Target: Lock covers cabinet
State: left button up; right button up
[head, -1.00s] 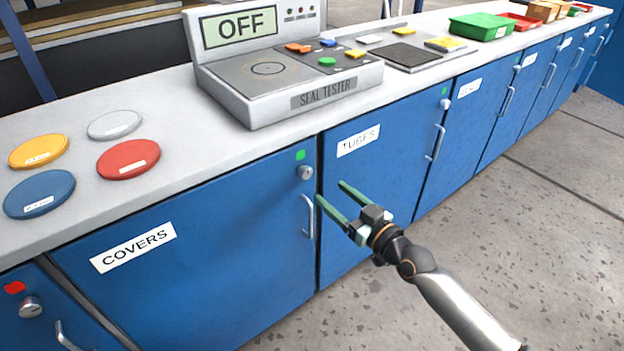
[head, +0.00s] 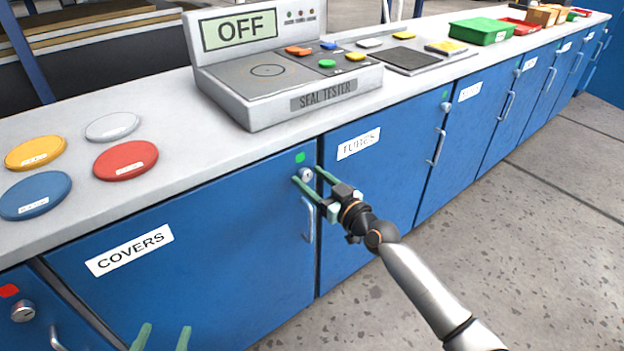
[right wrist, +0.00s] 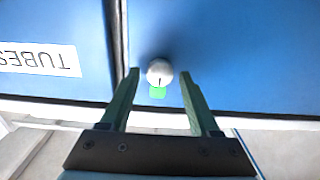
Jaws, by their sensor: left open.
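The covers cabinet is a blue door with a white COVERS label (head: 130,250) and a handle (head: 309,218) at its right edge. Its round metal lock knob (head: 306,174) sits near the top right corner, beside a green marker (head: 300,157). My right gripper (head: 308,177) is open, with its green fingertips at the knob. In the right wrist view the knob (right wrist: 159,72) lies between the two spread fingers, with visible gaps on both sides. My left gripper (head: 164,334) is open at the bottom edge, before the door; only its fingertips show.
The TUBES cabinet (head: 375,190) adjoins on the right. A cabinet on the left has a red marker (head: 9,290) and its own lock knob (head: 22,311). Coloured discs and the seal tester (head: 290,85) stand on the counter. The floor at right is clear.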

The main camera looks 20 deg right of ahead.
grip_shut()
